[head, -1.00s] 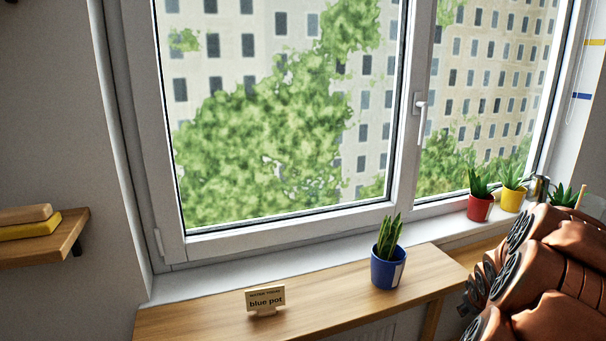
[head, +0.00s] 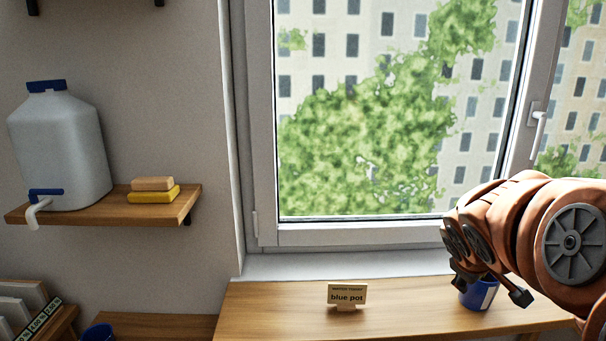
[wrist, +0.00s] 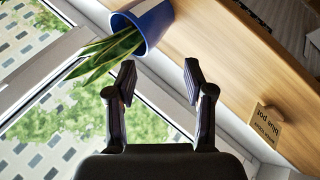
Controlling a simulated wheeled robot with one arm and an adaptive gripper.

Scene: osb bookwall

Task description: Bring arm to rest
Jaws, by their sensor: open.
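My orange-brown arm enters from the right in the head view. My gripper (wrist: 158,82) is open, with nothing between its fingers in the wrist view; in the head view its dark fingers (head: 492,290) show in front of the blue pot (head: 481,296). The blue pot stands on the wooden bench and is partly hidden by my arm in the head view. The wrist view shows the blue pot (wrist: 152,22) with its long-leaved green plant (wrist: 112,50), just beyond the left finger and apart from it as far as I can tell.
A "blue pot" sign (head: 347,296) stands on the bench (head: 270,305) below the window. At left, a shelf (head: 170,208) holds a water container (head: 60,150) with a tap and sponge-like blocks (head: 153,190). Another blue object (head: 98,333) shows low at left.

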